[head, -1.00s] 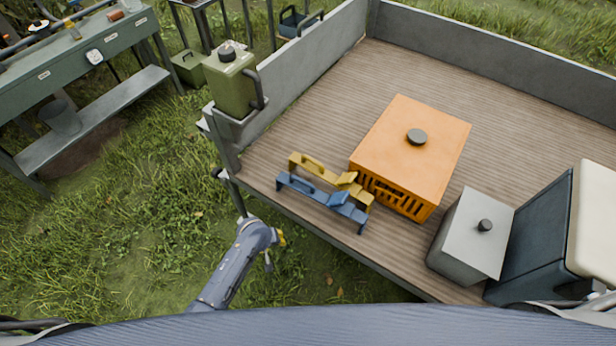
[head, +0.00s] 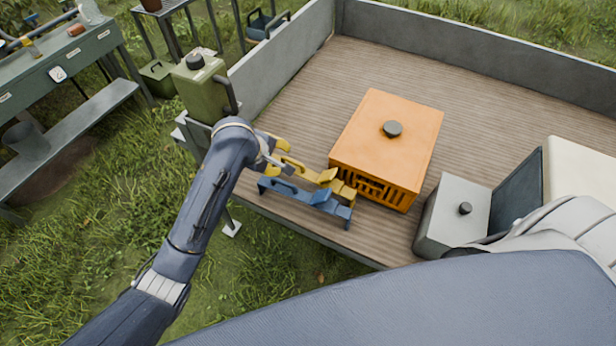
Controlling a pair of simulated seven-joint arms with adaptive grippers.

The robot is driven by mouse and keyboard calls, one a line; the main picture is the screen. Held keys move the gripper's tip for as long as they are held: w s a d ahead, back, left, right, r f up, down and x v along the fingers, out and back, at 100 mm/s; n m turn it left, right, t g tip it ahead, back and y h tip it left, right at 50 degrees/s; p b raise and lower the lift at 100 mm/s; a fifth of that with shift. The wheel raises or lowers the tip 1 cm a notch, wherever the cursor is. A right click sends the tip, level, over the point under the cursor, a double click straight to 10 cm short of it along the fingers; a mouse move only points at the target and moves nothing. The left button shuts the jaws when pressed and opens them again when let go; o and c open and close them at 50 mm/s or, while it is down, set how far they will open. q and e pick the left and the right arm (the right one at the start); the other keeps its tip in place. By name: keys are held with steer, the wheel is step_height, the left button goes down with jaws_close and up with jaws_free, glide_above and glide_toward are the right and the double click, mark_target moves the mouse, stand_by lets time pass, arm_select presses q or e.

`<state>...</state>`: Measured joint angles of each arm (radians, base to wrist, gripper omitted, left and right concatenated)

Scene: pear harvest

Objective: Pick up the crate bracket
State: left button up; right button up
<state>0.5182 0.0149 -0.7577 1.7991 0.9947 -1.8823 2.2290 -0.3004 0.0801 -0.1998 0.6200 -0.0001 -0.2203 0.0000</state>
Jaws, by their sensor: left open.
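Two brackets lie side by side on the wooden truck bed, near its front left edge: a yellow one (head: 326,177) and a blue one (head: 318,199) in front of it. I cannot tell from their look which one is the crate bracket. My left gripper (head: 284,158), with yellow parts on its fingers, is open at the left end of the yellow bracket and just above the blue one's left end. The fingers partly cover the yellow bracket's left end, and I cannot tell whether they touch it. My right gripper is not in view.
An orange crate (head: 388,140) with a dark knob stands right of the brackets. A grey box (head: 452,210) stands farther right. A green canister (head: 200,88) is at the bed's left corner, by the side wall (head: 285,62). The bed behind the crate is clear.

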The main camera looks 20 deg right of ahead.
mark_target(294, 162)
arm_select(q)
steer(key=x, duration=1.1)
steer(key=shift+f, duration=0.2)
steer(key=shift+w+x, duration=0.15)
steer(key=shift+x, duration=0.6)
steer(key=shift+w+x, duration=0.15)
steer(key=shift+x, duration=1.55)
steer(key=shift+c, duration=0.3)
jaws_close()
